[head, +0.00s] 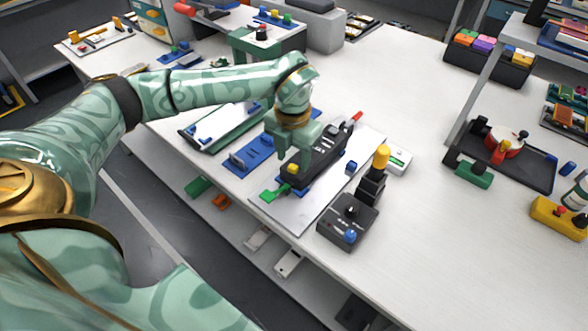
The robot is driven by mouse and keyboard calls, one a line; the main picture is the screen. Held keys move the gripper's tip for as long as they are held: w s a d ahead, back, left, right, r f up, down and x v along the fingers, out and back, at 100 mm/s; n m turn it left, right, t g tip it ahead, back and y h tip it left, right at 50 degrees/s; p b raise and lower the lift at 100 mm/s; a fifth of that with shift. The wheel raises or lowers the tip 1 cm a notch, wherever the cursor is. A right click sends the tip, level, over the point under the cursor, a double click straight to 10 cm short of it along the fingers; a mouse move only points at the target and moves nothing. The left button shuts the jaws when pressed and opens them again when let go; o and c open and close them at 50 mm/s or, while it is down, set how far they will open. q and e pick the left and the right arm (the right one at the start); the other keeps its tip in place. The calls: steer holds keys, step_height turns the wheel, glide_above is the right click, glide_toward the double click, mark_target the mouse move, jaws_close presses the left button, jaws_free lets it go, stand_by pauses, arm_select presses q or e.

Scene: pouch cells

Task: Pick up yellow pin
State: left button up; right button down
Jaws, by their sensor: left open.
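A small yellow pin (292,169) shows at the near left end of a black fixture (318,155), which lies on a light grey plate (325,185). My left gripper (289,160) points down over this end of the fixture, with its open fingers close around or just above the yellow pin. I cannot tell whether they touch it. The fingers partly hide the pin and the fixture. A larger yellow cylinder (381,157) stands upright on a black post to the right. My right gripper is not in view.
A black control box (347,220) with a blue knob stands near the table's front edge. A blue plate (252,153) and a green-edged tray (222,126) lie left of the fixture. A black tray (510,165) lies at the right. The white table is clear at the back middle.

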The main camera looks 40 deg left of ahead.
arm_select(q)
step_height(320, 180, down, 3)
steer(key=shift+r, duration=0.35)
jaws_close()
steer(key=shift+r, duration=0.1)
